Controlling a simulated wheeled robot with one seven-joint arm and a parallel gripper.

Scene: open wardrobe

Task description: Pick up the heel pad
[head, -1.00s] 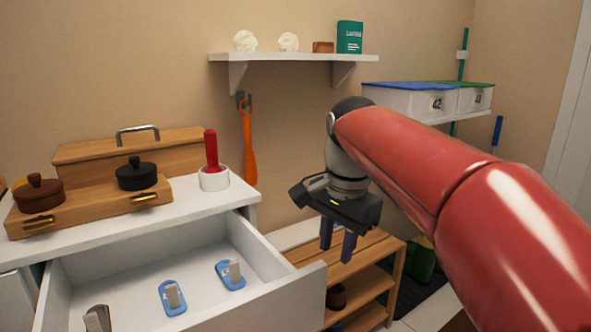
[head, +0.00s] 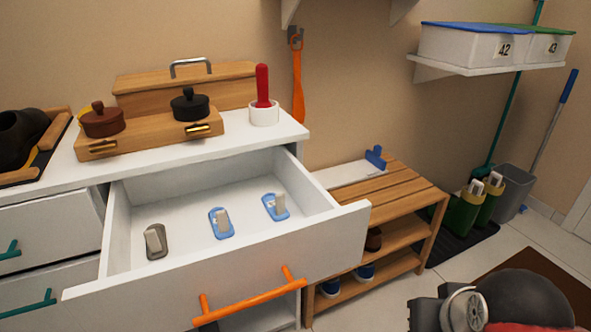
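The open white drawer (head: 215,262) holds three small pads, each with a light grey block standing on it. One pad is dark grey (head: 157,254), at the left. The other two are blue, one in the middle (head: 221,232) and one at the right (head: 268,215). I cannot tell for sure which of them is the heel pad. My gripper's dark housing (head: 425,315) shows at the bottom right edge, well to the right of the drawer. Its fingers are out of the frame, so their opening is hidden.
The white dresser top (head: 240,143) carries a wooden box with two lidded pots and a red-handled tool in a white cup (head: 264,112). A slatted wooden shoe rack (head: 390,190) stands right of the drawer. The space above the drawer is free.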

